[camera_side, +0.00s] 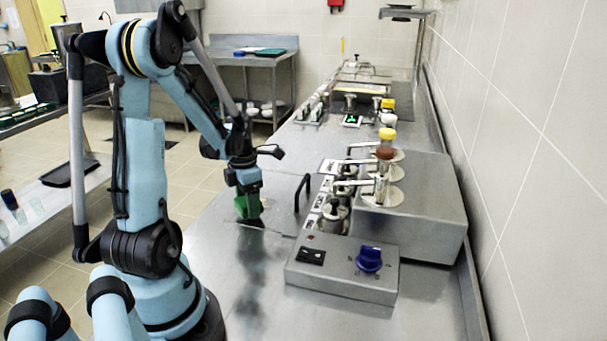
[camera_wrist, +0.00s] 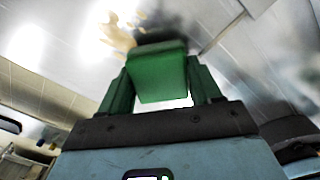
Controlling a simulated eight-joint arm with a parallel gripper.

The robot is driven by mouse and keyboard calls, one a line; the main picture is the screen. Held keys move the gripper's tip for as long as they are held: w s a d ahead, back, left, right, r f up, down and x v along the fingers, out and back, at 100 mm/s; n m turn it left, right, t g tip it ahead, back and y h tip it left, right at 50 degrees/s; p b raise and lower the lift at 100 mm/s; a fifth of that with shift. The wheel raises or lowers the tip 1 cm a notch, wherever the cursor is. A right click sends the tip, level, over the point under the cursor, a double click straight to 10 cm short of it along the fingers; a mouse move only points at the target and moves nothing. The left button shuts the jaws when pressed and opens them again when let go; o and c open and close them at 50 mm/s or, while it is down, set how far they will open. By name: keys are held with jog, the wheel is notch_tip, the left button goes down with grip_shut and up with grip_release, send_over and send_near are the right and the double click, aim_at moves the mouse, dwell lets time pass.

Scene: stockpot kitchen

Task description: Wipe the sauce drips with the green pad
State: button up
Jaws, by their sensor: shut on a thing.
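My gripper (camera_wrist: 160,88) has green fingers and is shut on the green pad (camera_wrist: 158,74), a block held between them. In the side view my gripper (camera_side: 248,208) points down at the left part of the steel counter, with the pad low over the surface. I cannot tell for sure whether the pad touches the counter. Tan sauce drips (camera_wrist: 118,32) show as a smear just beyond the pad, slightly left, in the wrist view. The drips are too small or hidden to make out in the side view.
A steel control box with a blue knob (camera_side: 369,259) stands right of my gripper. Behind it is a larger steel unit (camera_side: 425,205) with several capped dispensers. A black handle (camera_side: 302,193) rises near my gripper. The counter (camera_side: 235,285) in front is clear.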

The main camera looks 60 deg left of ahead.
jog(key=shift+f, duration=0.75)
jog(key=shift+w+a+f, duration=0.15)
jog(key=shift+w+a, duration=0.1)
jog(key=shift+w, duration=0.05)
jog(key=shift+c, duration=0.4)
jog(key=shift+w+a, duration=2.6)
jog(key=shift+a, duration=0.05)
jog(key=shift+s+d, duration=2.9)
jog(key=shift+d, duration=0.05)
jog(key=shift+r, duration=4.15)
